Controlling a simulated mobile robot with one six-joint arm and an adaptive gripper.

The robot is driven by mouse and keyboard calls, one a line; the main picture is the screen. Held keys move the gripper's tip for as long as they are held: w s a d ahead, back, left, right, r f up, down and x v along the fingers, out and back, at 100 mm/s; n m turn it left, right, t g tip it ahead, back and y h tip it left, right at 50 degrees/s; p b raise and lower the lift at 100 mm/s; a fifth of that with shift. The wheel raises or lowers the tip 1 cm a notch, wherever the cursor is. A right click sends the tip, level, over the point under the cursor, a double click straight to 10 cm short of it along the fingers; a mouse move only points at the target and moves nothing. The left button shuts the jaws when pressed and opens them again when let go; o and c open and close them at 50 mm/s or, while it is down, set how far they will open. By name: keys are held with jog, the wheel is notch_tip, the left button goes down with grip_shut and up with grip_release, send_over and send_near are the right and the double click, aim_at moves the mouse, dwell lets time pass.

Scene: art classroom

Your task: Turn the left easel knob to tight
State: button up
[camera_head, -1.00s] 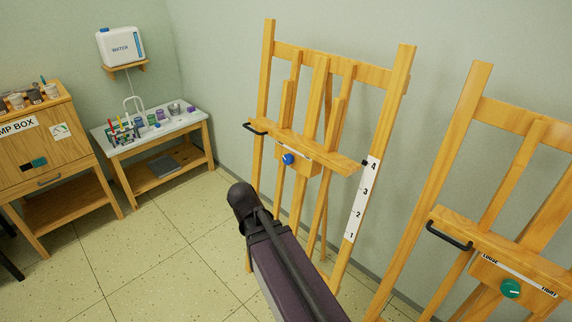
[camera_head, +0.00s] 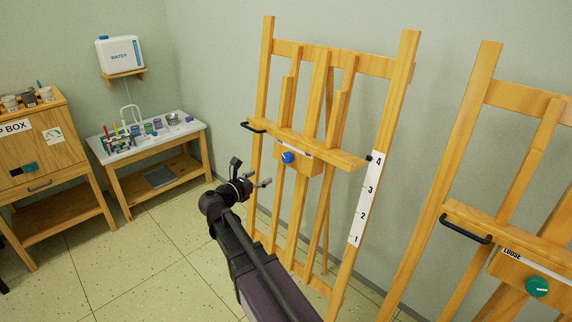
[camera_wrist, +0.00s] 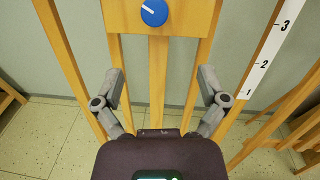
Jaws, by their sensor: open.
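The left easel (camera_head: 317,80) is a wooden stand with a cross ledge and a black handle (camera_head: 253,127) at its left end. Its blue knob (camera_head: 288,157) sits on a block below the ledge. In the wrist view the blue knob (camera_wrist: 154,12) is at the top middle, with a white pointer line aimed to the upper left. My gripper (camera_head: 251,180) is left of and below the knob in the head view, apart from it. In the wrist view my gripper (camera_wrist: 160,78) has its two fingers spread wide with nothing between them except the easel's post behind.
A second easel with a green knob (camera_head: 536,286) stands at the right. A white numbered strip (camera_head: 365,200) runs down the left easel's right leg. A paint table (camera_head: 180,133) and a wooden box (camera_head: 48,160) stand at the left. The tiled floor between is clear.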

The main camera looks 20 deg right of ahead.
aim_at(286, 158)
jog(key=shift+w+a+r+n+t+h, duration=0.15)
jog(key=shift+w+r+n+t+h, duration=0.15)
jog(key=shift+n, duration=0.1)
jog(key=x, duration=1.4)
jog(key=shift+f, duration=0.1)
jog(key=shift+s, duration=0.1)
jog(key=shift+c, duration=0.2)
jog(key=shift+a, duration=0.1)
jog(key=c, duration=1.1)
